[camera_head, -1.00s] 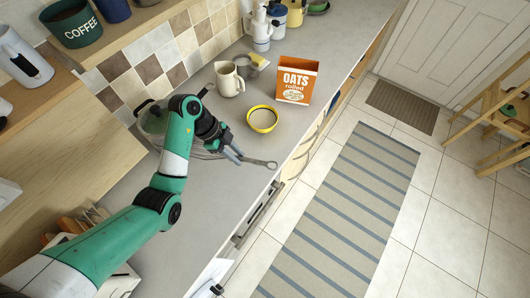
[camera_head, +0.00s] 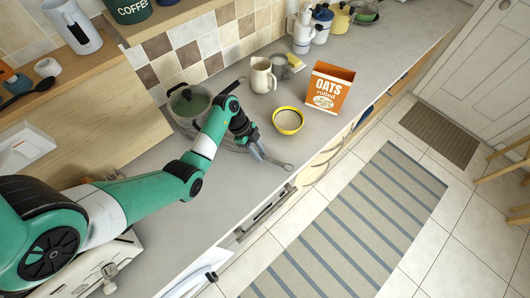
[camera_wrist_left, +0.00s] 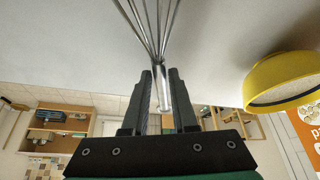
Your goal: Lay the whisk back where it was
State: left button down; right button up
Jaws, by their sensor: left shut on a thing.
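My left gripper (camera_head: 258,152) is over the counter (camera_head: 185,225), in front of the yellow bowl (camera_head: 288,120). It is shut on the whisk (camera_head: 283,164), whose ringed handle end sticks out to the right towards the counter's front edge. In the left wrist view, the whisk's metal handle (camera_wrist_left: 163,92) lies between the fingers (camera_wrist_left: 160,74), and its wires (camera_wrist_left: 150,25) fan out towards the top. In the head view the wires are mostly hidden by my arm. I cannot tell whether the whisk touches the counter. My right gripper is not in view.
A lidded pot (camera_head: 188,103) stands just behind my left forearm. A cream jug (camera_head: 262,75) and an oats box (camera_head: 329,88) stand behind the bowl, with a yellow-topped grey item (camera_head: 290,65) between them. The near counter is clear.

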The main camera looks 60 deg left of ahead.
pick_arm(q)
jog(key=shift+w+a, duration=0.1)
jog(key=c, duration=0.7)
grip_release()
jog(key=shift+f, duration=0.15)
